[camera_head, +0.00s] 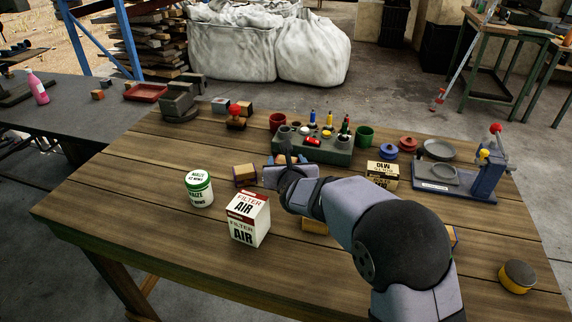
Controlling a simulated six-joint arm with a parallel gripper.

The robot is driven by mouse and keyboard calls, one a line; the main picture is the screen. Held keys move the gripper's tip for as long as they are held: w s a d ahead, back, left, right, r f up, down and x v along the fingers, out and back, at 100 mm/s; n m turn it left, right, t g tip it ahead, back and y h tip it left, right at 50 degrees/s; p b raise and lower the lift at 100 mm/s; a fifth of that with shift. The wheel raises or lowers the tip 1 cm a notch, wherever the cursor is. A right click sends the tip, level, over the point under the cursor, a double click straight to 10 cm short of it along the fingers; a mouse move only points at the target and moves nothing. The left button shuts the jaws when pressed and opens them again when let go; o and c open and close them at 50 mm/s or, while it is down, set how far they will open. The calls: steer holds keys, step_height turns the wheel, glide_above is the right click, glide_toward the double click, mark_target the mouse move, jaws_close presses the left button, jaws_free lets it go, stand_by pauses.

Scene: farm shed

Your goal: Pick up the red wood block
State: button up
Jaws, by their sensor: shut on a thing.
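My gripper (286,160) is low over the middle of the wooden table, just in front of the green-grey tool holder. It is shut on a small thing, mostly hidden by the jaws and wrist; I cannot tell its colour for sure. A small wood block with a dark face (245,175) stands just left of my gripper. Two more small blocks, one with a pinkish face (220,105) and one brown (245,107), are at the back left. A tan block (314,225) is partly hidden behind my arm. I cannot tell which block is the red one.
A white filter box (248,220) and a white-green can (199,189) stand front left. The tool holder (326,152) has a red cup (277,122) and a green cup (364,136) beside it. A blue-grey press (485,170) stands right. The front left tabletop is clear.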

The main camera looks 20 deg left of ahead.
step_height(320, 180, up, 10)
steer(key=p, duration=0.3)
steer(key=shift+f, duration=0.25)
